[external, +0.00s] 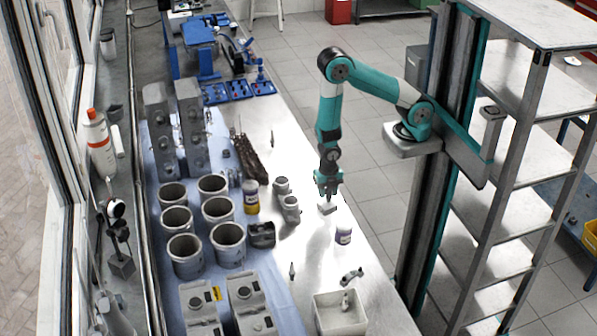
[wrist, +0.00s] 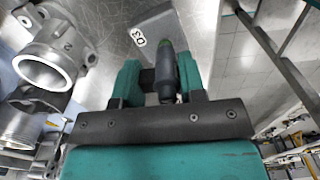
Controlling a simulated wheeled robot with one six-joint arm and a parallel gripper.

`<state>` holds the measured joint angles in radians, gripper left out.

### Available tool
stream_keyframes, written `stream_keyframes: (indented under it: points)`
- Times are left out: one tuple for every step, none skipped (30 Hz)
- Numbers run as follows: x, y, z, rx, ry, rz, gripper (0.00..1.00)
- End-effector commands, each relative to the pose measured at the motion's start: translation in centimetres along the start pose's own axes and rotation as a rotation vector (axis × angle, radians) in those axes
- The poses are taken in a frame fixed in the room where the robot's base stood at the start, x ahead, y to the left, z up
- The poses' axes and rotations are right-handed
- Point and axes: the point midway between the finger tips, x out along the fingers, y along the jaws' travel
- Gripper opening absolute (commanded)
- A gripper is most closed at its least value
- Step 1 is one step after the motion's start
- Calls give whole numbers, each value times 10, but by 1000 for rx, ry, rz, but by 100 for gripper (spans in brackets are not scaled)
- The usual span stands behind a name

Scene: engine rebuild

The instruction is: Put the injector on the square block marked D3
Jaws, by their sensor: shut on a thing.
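My gripper (external: 328,187) points down over the right part of the bench. In the wrist view my gripper (wrist: 160,80) has its two teal fingers closed around the injector (wrist: 166,66), a dark slim part. The injector's far end lies in front of the square grey block marked D3 (wrist: 139,41). The block (external: 327,208) sits on the bench directly below my gripper in the external view. I cannot tell whether the injector touches the block. The injector is too small to make out clearly in the external view.
A grey casting (wrist: 52,50) stands left of my gripper in the wrist view; similar castings (external: 290,207) show in the external view. A white bin (external: 340,316) is at the front. The bench's right edge is close.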

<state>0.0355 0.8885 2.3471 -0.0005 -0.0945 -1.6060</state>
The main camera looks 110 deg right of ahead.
Motion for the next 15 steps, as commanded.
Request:
stream_keyframes:
  points:
    - [2,0,0,0,0,1,14]
    - [2,0,0,0,0,1,14]
    - [2,0,0,0,0,2,14]
    - [2,0,0,0,0,2,14]
    - [2,0,0,0,0,2,14]
    - [2,0,0,0,0,2,14]
    - [2,0,0,0,0,2,14]
    - [2,0,0,0,0,2,14]
    - [3,0,0,0,0,2,14]
    - [4,0,0,0,0,2,14]
    - [6,0,0,0,0,2,14]
    - [7,0,0,0,0,2,14]
    - [6,0,0,0,0,2,42]
    - [6,0,0,0,0,2,49]
    - [5,0,0,0,0,2,58]
